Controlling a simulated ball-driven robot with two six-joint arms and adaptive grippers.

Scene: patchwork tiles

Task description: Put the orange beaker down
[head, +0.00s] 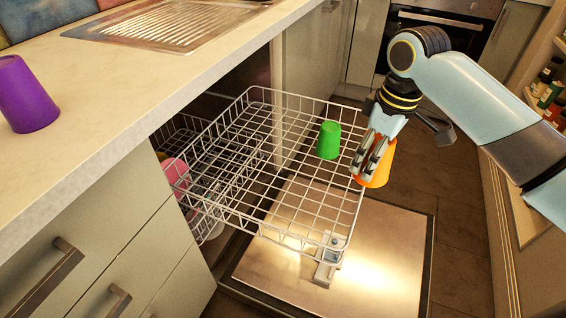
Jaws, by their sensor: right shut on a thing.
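The orange beaker (376,176) is in my right gripper (371,168) in the head view, at the right edge of the pulled-out dishwasher rack (262,214). The gripper's fingers are shut on it and cover part of its near side. I cannot tell whether the beaker touches the rack. My left gripper does not show.
A green beaker (329,140) stands in the rack, left of the orange one. A pink thing (175,171) is at the rack's left. A purple beaker (27,95) stands on the counter (130,88). The open dishwasher door (380,262) lies below. Much of the rack is clear.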

